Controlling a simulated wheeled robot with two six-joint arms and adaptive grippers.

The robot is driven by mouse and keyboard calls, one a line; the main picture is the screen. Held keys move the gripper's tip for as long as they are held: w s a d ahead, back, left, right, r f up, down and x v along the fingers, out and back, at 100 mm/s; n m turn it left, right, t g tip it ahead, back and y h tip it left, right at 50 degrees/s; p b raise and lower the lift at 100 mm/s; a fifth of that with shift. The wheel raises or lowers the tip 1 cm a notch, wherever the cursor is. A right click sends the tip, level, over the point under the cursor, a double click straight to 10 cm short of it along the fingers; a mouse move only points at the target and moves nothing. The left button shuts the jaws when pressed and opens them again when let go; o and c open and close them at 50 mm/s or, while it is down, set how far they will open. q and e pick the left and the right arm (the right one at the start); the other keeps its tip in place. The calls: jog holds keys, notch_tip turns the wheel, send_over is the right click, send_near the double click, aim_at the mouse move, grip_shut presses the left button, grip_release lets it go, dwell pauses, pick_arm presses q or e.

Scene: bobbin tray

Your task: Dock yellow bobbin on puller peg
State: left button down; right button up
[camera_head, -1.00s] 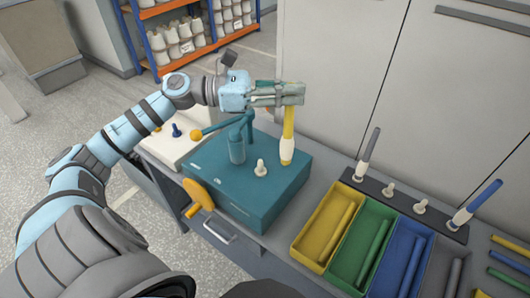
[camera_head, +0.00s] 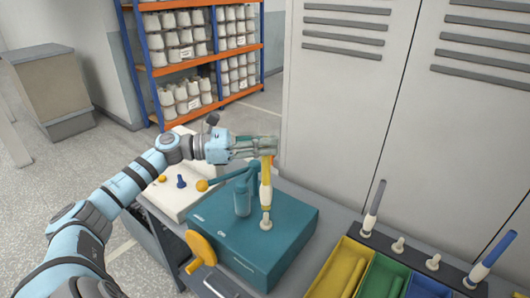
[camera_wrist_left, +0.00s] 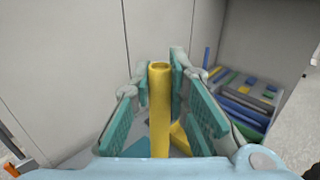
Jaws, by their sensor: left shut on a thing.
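The yellow bobbin (camera_head: 266,191), a yellow tube with a cream lower end, hangs upright in my left gripper (camera_head: 266,146). The jaws are shut around its upper part. The wrist view shows the bobbin's open top (camera_wrist_left: 160,67) between the teal finger pads (camera_wrist_left: 166,105). The pale peg (camera_head: 266,224) stands on top of the teal puller box (camera_head: 225,240). The bobbin's lower end is in line just above the peg in the head view; I cannot tell whether they touch. My right gripper is not in view.
A teal arm with an orange ball (camera_head: 202,185) and a clear cylinder (camera_head: 242,200) stand close left of the bobbin. A yellow crank (camera_head: 200,247) is on the box's front. Coloured trays (camera_head: 352,266) and a pegged rail (camera_head: 398,246) are at right. Lockers stand behind.

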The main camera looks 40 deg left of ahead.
aim_at(266, 176)
pick_arm(q)
notch_tip(266, 176, down, 2)
jog(key=shift+w+f, duration=0.1)
jog(key=shift+f, duration=0.05)
jog(key=shift+f+b, duration=0.6)
jog(key=shift+b, duration=0.25)
jog(key=c, duration=1.6)
grip_release()
jog(key=shift+r, duration=0.1)
jog(key=shift+o, duration=0.2)
